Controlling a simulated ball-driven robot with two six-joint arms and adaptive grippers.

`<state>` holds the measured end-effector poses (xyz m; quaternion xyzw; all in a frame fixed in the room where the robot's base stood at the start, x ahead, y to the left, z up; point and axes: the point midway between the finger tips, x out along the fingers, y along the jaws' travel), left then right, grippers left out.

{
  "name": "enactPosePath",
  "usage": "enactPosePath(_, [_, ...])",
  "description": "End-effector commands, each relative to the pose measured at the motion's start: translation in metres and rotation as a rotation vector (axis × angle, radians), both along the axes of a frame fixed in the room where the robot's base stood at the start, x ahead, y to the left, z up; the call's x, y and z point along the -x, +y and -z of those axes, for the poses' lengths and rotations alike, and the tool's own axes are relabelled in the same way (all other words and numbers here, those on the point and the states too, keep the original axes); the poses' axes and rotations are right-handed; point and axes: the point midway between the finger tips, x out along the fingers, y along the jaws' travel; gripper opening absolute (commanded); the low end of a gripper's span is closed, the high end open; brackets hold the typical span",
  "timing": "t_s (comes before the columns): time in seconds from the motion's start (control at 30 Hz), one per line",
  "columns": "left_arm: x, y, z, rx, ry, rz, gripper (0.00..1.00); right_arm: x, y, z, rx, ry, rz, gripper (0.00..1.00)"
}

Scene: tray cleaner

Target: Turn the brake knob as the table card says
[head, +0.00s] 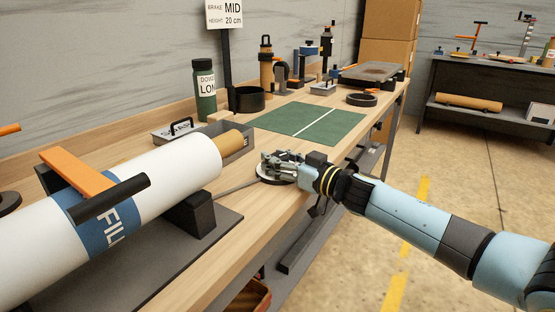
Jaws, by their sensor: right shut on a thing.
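The table card (226,13) stands on a dark post at the back of the bench and reads "BRAKE MID, HEIGHT 20 cm". My right gripper (279,163) comes in from the right and is shut on the brake knob, low over a round pale dial (267,178) at the bench's front edge. The fingers hide most of the knob, so its setting cannot be read. A thin grey rod runs from the dial toward the large white film roll (178,177) on its dark stand at left. My left gripper is not in view.
A green mat (280,118) with a white line lies behind the gripper. A grey bin (237,143), a green dowel bottle (205,92), a black ring (362,99) and several tools stand along the bench. An orange-topped black bracket (78,172) sits across the roll.

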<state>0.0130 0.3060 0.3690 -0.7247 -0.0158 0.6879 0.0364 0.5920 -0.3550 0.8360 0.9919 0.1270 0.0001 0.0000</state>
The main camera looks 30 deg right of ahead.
Motion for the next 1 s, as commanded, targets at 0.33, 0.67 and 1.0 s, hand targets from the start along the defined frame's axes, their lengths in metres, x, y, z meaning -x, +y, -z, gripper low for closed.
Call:
enactPosePath(0.33, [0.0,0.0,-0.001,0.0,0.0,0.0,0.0,0.001,0.0,0.002,0.001,0.004,-0.013,0.08])
enactPosePath(0.67, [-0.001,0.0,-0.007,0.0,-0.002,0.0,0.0,0.001,-0.001,0.001,0.001,0.005,-0.066,0.08])
enactPosePath(1.0, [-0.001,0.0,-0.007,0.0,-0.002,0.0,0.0,0.001,-0.002,0.004,0.001,0.006,-0.291,0.08])
